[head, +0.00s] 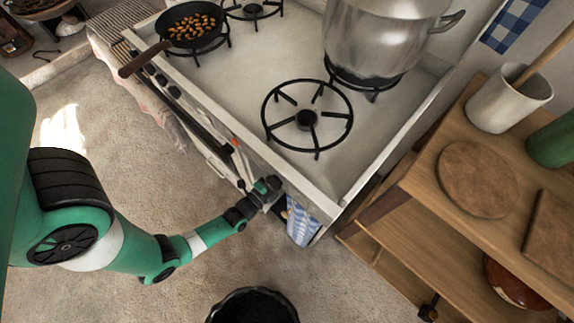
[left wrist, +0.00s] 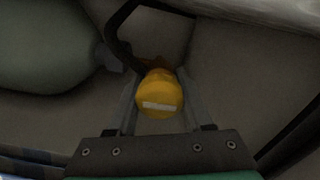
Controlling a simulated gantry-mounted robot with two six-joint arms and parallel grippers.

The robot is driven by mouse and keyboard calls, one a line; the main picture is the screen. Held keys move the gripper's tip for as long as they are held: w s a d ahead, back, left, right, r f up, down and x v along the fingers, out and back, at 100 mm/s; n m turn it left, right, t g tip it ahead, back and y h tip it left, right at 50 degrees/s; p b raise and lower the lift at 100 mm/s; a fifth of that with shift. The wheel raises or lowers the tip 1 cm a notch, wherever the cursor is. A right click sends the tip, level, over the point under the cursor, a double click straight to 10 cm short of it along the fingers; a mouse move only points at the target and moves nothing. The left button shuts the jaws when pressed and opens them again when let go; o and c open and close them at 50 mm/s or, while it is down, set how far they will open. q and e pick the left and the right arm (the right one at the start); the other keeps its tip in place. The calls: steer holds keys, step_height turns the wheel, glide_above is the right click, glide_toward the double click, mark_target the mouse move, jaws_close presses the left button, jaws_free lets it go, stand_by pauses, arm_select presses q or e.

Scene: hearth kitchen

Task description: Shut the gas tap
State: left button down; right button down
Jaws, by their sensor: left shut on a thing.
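The gas tap (left wrist: 160,94) is a round yellow knob with a pale bar across its face, lying level in the left wrist view. My left gripper (left wrist: 159,112) has one finger on each side of the knob and is shut on it. In the head view my left gripper (head: 277,194) reaches in at the lower front right corner of the stove, and the tap is hidden there. A dark hose (left wrist: 118,32) runs to the tap. A rounded grey-green gas bottle (left wrist: 45,45) is to its left. My right gripper is not in view.
The stove (head: 245,100) carries a pan of nuts (head: 193,24) and a large metal pot (head: 375,40). A blue checked cloth (head: 302,228) hangs close beside my gripper. A wooden shelf unit (head: 420,195) stands right; a black bucket (head: 252,306) is on the floor below.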

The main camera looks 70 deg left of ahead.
arm_select(q)
steer(key=shift+m, duration=0.4)
steer(key=shift+c, duration=1.5)
jaws_free()
steer(key=shift+s+d, duration=0.1)
steer(key=shift+s, duration=0.05)
steer(key=p+v, duration=0.3)
steer(key=v, duration=0.8)
steer(key=shift+s, duration=0.15)
steer(key=shift+d, duration=0.1)
